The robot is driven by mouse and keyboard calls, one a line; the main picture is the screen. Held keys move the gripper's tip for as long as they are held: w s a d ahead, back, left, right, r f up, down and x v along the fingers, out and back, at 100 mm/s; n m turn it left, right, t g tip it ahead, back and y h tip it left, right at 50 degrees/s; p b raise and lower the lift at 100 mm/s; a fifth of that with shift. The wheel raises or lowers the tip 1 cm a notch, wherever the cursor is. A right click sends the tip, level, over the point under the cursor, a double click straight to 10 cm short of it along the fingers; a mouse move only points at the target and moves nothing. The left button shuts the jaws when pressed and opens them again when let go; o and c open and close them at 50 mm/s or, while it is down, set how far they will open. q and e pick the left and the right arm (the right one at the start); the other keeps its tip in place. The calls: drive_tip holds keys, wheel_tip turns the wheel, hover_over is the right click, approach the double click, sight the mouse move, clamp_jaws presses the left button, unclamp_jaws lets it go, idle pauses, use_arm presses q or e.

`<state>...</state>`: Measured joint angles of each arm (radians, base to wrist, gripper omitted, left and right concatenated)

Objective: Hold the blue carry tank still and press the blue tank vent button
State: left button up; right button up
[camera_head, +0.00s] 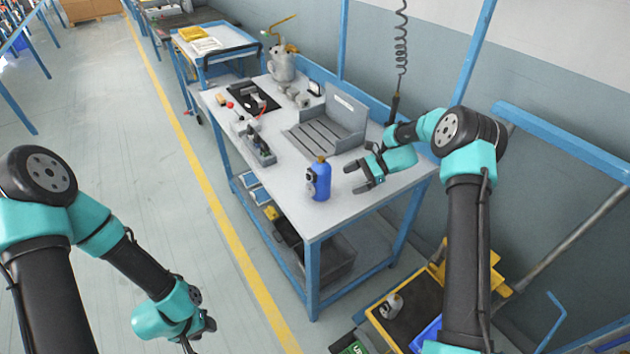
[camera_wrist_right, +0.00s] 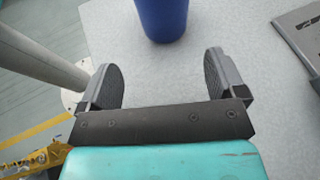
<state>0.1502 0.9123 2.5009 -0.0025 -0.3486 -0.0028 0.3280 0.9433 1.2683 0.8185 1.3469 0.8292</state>
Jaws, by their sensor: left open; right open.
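The blue carry tank (camera_head: 321,182) stands upright near the front right part of the bench top, with a brass-coloured top and a dark fitting on its left side. I cannot make out the vent button. My right gripper (camera_head: 358,181) is open just to the right of the tank and apart from it. In the right wrist view the tank (camera_wrist_right: 162,16) shows ahead, beyond the gap between the open fingers of the right gripper (camera_wrist_right: 164,80). My left gripper (camera_head: 199,342) is low at the left, over the floor, away from the bench and empty.
A grey slotted fixture (camera_head: 330,128) stands behind the tank on the bench (camera_head: 350,208). A small clamp device (camera_head: 258,142) and a black mat (camera_head: 252,98) lie to the left. A coiled hose (camera_head: 400,45) hangs behind my right arm. The bench front corner is clear.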

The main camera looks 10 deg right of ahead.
sight(322, 188)
drive_tip(key=shift+w+a+r+y, duration=0.15)
drive_tip(key=shift+w+a+y, duration=0.25)
drive_tip(key=shift+a+y, duration=0.15)
use_arm(q)
drive_tip(key=shift+a, duration=0.15)
use_arm(e)
drive_tip(key=shift+x, duration=5)
drive_tip(key=shift+s, duration=0.1)
drive_tip(key=c, duration=0.6)
use_arm(q)
clamp_jaws()
